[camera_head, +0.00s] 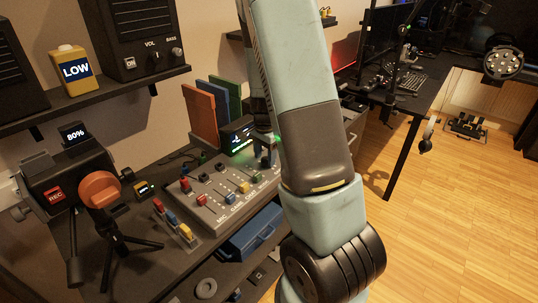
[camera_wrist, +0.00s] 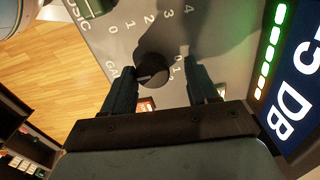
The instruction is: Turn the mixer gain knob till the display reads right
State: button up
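The grey mixer (camera_head: 210,217) sits on the dark desk in the head view, with sliders and several knobs. In the wrist view a round black knob (camera_wrist: 153,69) stands on its grey panel (camera_wrist: 110,42), with numbers from 0 to 4 visible around it. The display (camera_wrist: 297,88) is at the right, tilted and cut off; "5 DB" and a row of green lights show. In the head view my gripper (camera_head: 265,150) is over the mixer's far right part, where my arm hides much.
A camera on a tripod (camera_head: 100,190) stands left of the mixer. Upright coloured folders (camera_head: 200,115) stand behind it, near the lit display (camera_head: 238,135). A blue drawer (camera_head: 250,232) is below the desk edge. A shelf with a bottle (camera_head: 72,70) and speakers is above. The wooden floor (camera_head: 460,220) at right is mostly clear.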

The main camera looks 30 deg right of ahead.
aim_at(265, 158)
jog(key=shift+o, duration=0.4)
jog(key=shift+s+d, duration=0.1)
jog(key=shift+r, duration=0.3)
notch_tip(265, 158, up, 13)
dwell(0.4)
